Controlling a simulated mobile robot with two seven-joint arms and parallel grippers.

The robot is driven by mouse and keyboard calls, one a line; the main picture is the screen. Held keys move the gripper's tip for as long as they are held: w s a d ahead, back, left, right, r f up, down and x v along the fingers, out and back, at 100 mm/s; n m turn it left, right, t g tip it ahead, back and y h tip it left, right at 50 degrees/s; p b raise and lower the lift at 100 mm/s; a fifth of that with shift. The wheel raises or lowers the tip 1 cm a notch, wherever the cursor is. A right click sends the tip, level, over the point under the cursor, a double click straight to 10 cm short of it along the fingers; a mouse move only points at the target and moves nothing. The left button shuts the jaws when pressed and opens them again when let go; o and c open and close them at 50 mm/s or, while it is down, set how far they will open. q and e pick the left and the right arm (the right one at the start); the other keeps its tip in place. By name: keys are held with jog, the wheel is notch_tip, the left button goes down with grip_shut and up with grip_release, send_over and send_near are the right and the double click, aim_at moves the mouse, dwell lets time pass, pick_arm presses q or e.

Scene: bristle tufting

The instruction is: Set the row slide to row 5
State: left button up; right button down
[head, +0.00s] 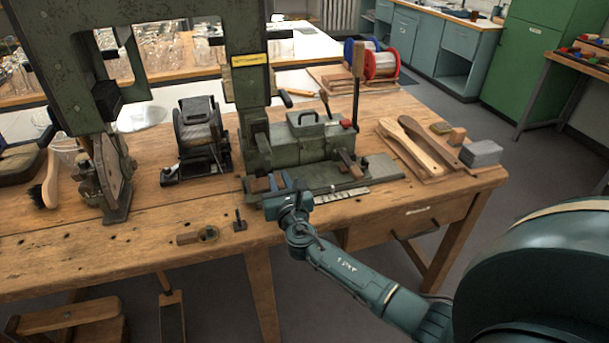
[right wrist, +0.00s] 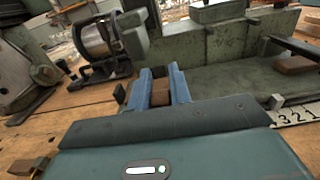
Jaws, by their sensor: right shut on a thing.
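My right gripper (head: 279,181) is at the front left of the green tufting machine (head: 300,142). In the right wrist view its two blue fingers (right wrist: 161,88) are shut on a brown wooden grip (right wrist: 160,93), which I take to be the row slide's handle. A white number scale (head: 342,194) runs along the machine's front edge. In the right wrist view the scale (right wrist: 299,115) shows 3, 2 and 1; its rest is hidden by my gripper. A small grey tab (right wrist: 276,101) stands beside the scale near the 3. Which row is set cannot be read. My left gripper is out of view.
A motor-like unit (head: 199,135) stands left of the machine. Wooden brush bodies (head: 412,143) and a grey block (head: 482,153) lie to the right. The bench (head: 140,245) is fairly clear at front left.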

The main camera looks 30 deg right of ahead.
jog(key=shift+w+a, duration=0.2)
jog(key=shift+a, duration=0.75)
jog(key=shift+w+a, duration=0.2)
jog(key=shift+a, duration=0.75)
jog(key=c, duration=1.3)
grip_release()
jog(key=shift+a, duration=0.1)
jog(key=shift+s, duration=0.35)
jog(key=v, duration=1.2)
jog(key=shift+s+a, duration=0.1)
jog(key=shift+s, duration=0.05)
